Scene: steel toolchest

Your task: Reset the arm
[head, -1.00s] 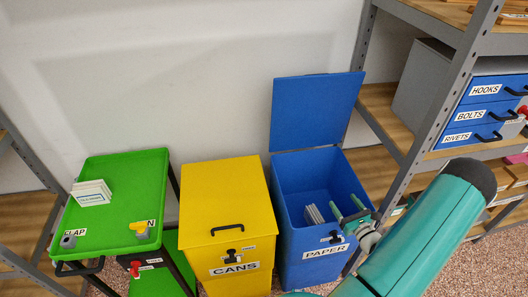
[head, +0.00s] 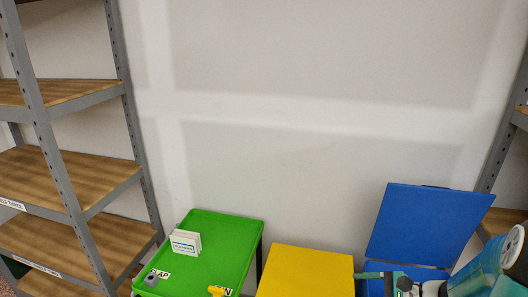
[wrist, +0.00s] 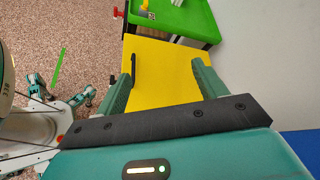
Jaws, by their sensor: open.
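My gripper (head: 367,284) is at the lower right of the head view, in front of the open blue lid (head: 428,225) and beside the yellow bin. In the wrist view my gripper (wrist: 160,75) has its two green fingers wide apart with nothing between them. The yellow bin top (wrist: 160,70) lies beyond and below the fingers. My arm (head: 490,270) is folded in at the right edge of the head view.
A green cart (head: 215,250) holds a stack of white cards (head: 185,243), a grey item (head: 151,279) and a yellow item (head: 216,291). The yellow bin (head: 305,268) stands beside it. Wooden shelves (head: 75,180) are at left. The wall above is clear.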

